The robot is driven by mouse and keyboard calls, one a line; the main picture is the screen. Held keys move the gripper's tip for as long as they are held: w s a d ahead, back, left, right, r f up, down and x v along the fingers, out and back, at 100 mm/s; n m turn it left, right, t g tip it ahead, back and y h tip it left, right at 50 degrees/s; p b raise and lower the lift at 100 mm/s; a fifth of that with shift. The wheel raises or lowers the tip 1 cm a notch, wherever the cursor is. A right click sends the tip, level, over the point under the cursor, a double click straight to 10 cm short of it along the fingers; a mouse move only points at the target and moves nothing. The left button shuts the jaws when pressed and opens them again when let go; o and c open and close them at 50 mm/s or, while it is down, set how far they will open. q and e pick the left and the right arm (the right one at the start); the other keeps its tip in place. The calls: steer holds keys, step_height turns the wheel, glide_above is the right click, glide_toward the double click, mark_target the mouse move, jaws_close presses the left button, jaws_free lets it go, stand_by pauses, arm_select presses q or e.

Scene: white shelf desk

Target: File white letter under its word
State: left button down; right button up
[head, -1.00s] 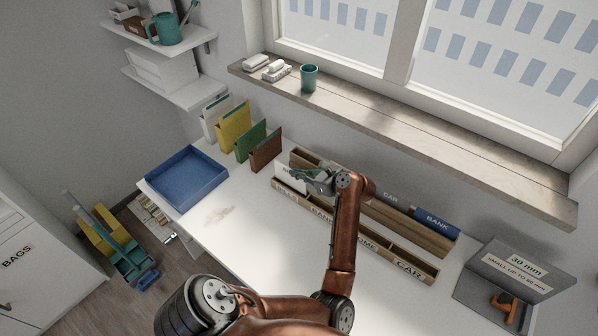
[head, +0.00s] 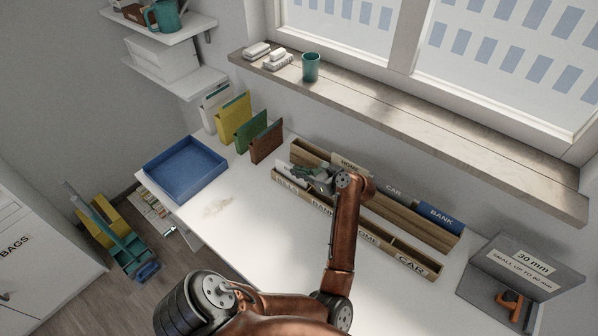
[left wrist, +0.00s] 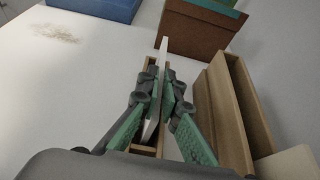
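The white letter (left wrist: 162,58) shows nearly edge-on in the left wrist view, between the fingers of my left gripper (left wrist: 164,92). The gripper appears shut on it. The letter's lower part is inside a narrow wooden slot. In the head view my left gripper (head: 318,178) is over the left end of the front wooden rack (head: 348,230), near the BILLS label, and mostly hides the letter. The front rack's labels read BILLS, BANK, HOME and CAR. My right gripper is not in view.
The rear rack (head: 405,215) holds a HOME card (head: 349,166) and a blue BANK card (head: 439,216). Brown (head: 266,143), green and yellow folders stand left of the racks. A blue tray (head: 186,168) is at the left.

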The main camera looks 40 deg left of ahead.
arm_select(q)
steer(key=c, duration=2.1)
jaws_free()
steer(key=shift+r, duration=0.15)
step_height(320, 180, up, 10)
steer(key=shift+f, duration=0.1)
